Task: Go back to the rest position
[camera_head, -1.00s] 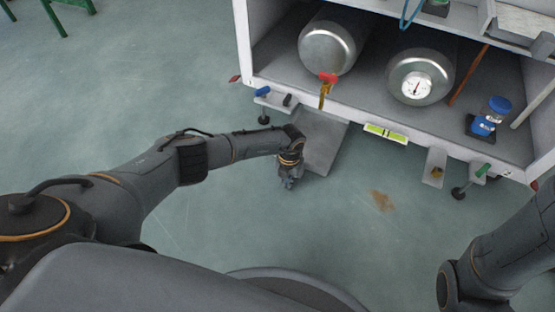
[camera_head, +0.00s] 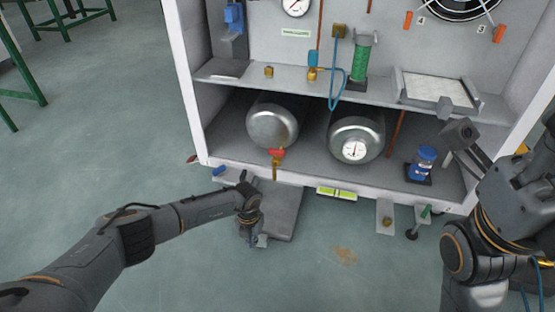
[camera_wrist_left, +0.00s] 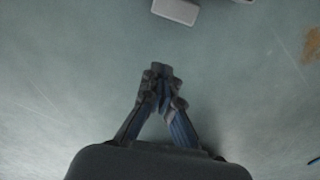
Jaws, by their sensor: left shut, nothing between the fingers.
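My left gripper (camera_head: 256,241) hangs low over the floor in front of the cabinet, beside a grey ramp-like plate (camera_head: 282,212). In the left wrist view its fingers (camera_wrist_left: 162,72) meet at the tips, with nothing between them and bare floor beyond. My right arm is folded up at the right edge of the head view. Its gripper (camera_head: 462,134) seems to point up and left in front of the cabinet's right side; its finger opening is unclear.
Green-legged tables (camera_head: 32,85) stand far left. The left floor is clear.

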